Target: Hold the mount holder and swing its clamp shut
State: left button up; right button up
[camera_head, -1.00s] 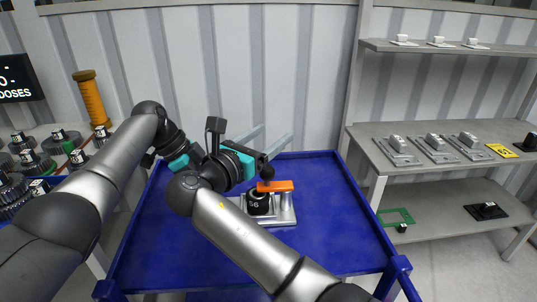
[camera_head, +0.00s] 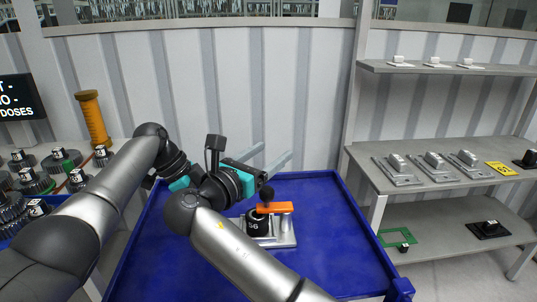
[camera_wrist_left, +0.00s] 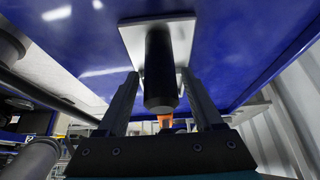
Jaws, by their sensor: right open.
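The mount holder is a grey metal plate (camera_head: 287,238) on the blue table, with a dark round part marked in white (camera_head: 257,226) on it. My right gripper (camera_head: 276,152) is open and empty above and behind the holder, fingers pointing to the wall. My left gripper is mostly hidden in the head view. In the left wrist view its fingers (camera_wrist_left: 160,73) stand apart on both sides of a dark cylinder (camera_wrist_left: 160,70), with narrow gaps; a bit of orange (camera_wrist_left: 165,121) shows behind.
The blue table (camera_head: 338,240) has free room right of the holder. Grey shelves (camera_head: 440,150) with metal parts stand at the right. Dark geared parts and an orange cylinder (camera_head: 92,118) are at the left. A ribbed wall closes the back.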

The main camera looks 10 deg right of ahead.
pick_arm(q)
jog(key=shift+o, duration=0.6)
jog(key=shift+a, duration=0.1)
jog(key=v, duration=1.2)
jog(key=shift+r, duration=0.1)
